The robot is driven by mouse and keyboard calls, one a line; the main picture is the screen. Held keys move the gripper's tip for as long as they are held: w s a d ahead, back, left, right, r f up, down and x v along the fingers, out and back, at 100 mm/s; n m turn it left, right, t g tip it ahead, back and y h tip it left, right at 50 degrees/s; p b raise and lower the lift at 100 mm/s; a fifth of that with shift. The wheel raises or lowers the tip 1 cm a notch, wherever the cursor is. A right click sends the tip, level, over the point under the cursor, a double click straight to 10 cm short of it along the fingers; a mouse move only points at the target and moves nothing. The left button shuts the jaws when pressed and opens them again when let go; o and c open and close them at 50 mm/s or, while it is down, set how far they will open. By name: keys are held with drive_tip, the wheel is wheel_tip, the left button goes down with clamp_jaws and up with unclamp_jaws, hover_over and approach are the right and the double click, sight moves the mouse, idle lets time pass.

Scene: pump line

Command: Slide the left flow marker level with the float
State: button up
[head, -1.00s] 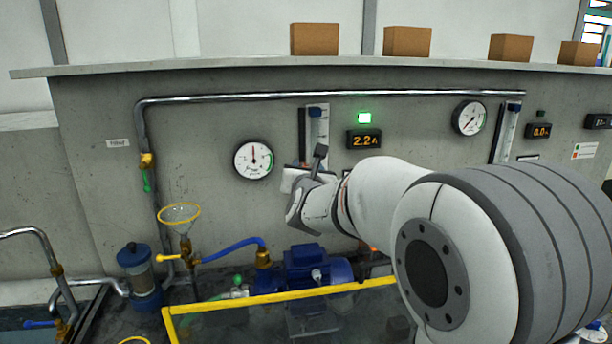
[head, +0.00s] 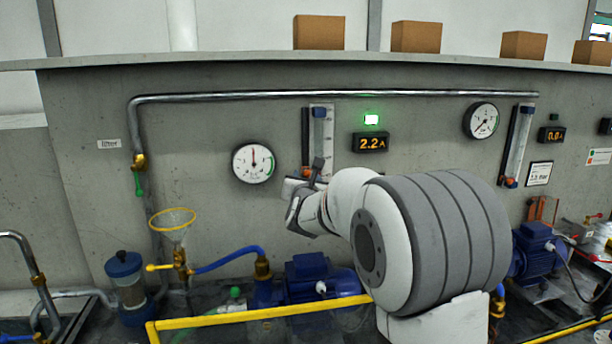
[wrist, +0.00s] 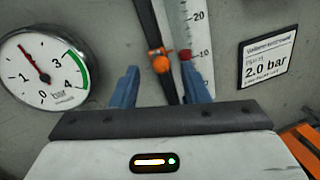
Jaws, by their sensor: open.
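The left flow meter (head: 325,128) is an upright scale with a dark rail on its left; my gripper hides its lower part in the head view. In the wrist view the orange marker (wrist: 161,64) sits on the dark rail (wrist: 147,22). The red float (wrist: 185,54) is just right of it, near the 10 mark. The marker looks slightly lower than the float in this tilted picture. I cannot tell whether a finger touches the marker. It also shows in the head view (head: 309,178).
A round gauge (wrist: 43,70) is left of the meter and a 2.0 bar plate (wrist: 267,57) is right of it. A yellow rail (head: 255,312) and a blue pump (head: 308,277) are below my arm. A second flow meter (head: 517,145) is farther right.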

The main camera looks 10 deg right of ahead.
drive_tip(key=shift+w+d, duration=0.2)
drive_tip(key=shift+w, duration=0.45)
drive_tip(key=shift+c, duration=0.5)
clamp_jaws()
